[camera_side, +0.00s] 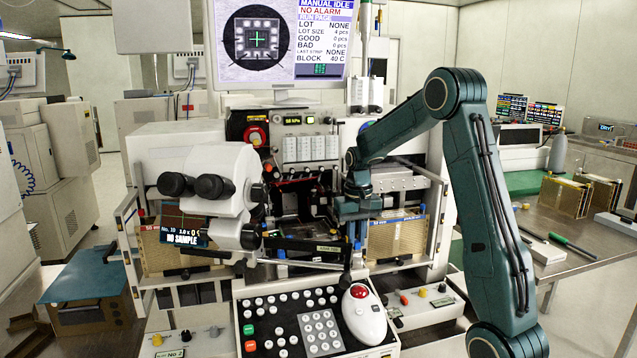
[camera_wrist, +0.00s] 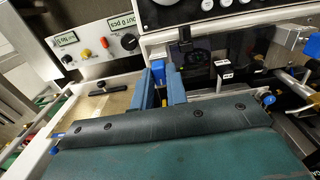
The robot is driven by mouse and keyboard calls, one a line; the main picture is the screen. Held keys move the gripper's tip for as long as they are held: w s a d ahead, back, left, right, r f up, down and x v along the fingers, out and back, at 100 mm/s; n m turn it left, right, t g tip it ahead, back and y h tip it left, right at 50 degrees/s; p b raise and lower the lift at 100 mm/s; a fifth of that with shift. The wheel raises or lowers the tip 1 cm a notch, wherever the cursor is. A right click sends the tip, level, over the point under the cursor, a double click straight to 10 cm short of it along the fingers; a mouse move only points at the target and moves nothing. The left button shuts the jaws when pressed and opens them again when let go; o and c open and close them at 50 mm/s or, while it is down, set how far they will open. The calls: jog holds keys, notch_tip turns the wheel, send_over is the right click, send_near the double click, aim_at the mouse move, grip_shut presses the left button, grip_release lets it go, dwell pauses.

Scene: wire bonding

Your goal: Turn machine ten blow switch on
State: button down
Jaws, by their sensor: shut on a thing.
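In the wrist view the panel (camera_wrist: 100,42) is at upper left, with a red switch (camera_wrist: 104,42), a yellow switch (camera_wrist: 86,54) and a black knob (camera_wrist: 129,41). I cannot read which is the blow switch. My gripper (camera_side: 357,240) points down before the machine, left of and above the panel. Its blue fingers (camera_wrist: 162,86) are closed around a small blue part (camera_wrist: 158,70), apart from the switches.
A keypad console (camera_side: 290,325) with a white trackball mouse (camera_side: 363,312) stands just below my gripper. A microscope (camera_side: 215,190) is on the left. Gold magazines (camera_side: 395,238) sit close to the right. A monitor (camera_side: 285,45) is above. A side table (camera_side: 565,235) is far right.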

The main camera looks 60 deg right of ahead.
aim_at(356, 241)
jog(key=c, duration=1.4)
grip_release()
jog(key=shift+r, duration=0.2)
notch_tip(356, 241, up, 14)
jog(key=shift+f, duration=0.2)
jog(key=s+a+r+n+t, duration=0.1)
jog(key=s+a+n, duration=0.15)
jog(key=a, duration=0.65)
jog(key=s+a+r+n+t, duration=0.2)
jog(key=s+a, duration=0.2)
jog(key=a, duration=0.4)
jog(key=s+a+f+n+t, duration=0.2)
jog(key=s+a+f+n, duration=0.2)
jog(key=s+a, duration=0.5)
jog(key=shift+s+a+f+t, duration=0.3)
jog(key=shift+s+f, duration=0.2)
jog(key=shift+f, duration=0.3)
